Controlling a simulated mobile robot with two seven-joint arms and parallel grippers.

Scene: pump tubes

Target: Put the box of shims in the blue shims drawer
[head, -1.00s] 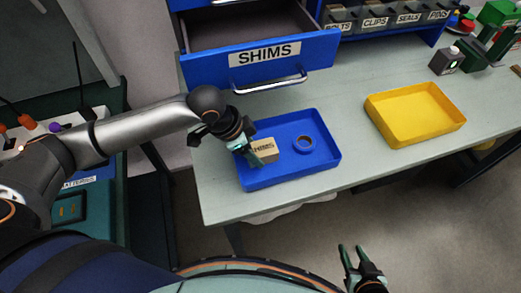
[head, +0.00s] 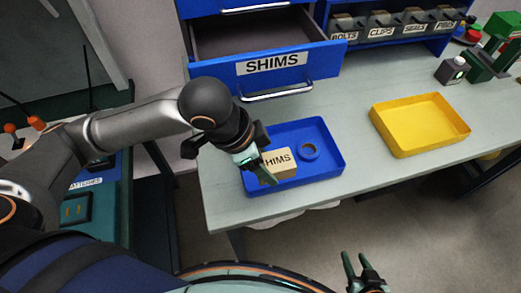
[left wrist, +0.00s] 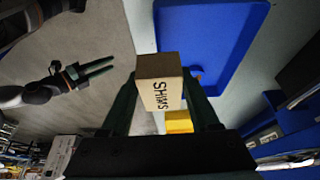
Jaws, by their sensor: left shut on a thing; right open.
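The tan box labelled SHIMS (head: 279,163) is held in my left gripper (head: 264,170), over the left part of the blue tray. In the left wrist view the box (left wrist: 160,82) sits between the two fingers, with its label showing. It appears lifted above the tray floor. The blue drawer labelled SHIMS (head: 310,62) is pulled open behind the tray. Its visible interior (head: 235,35) looks empty, and its near part is hidden behind the front. My right gripper (head: 360,266) is open and empty, in front of the table.
A yellow tray (head: 420,125) stands to the right, empty. Labelled small bins (head: 380,33) stand at the back, and a green device (head: 490,55) at the far right. Clear tabletop lies between the trays.

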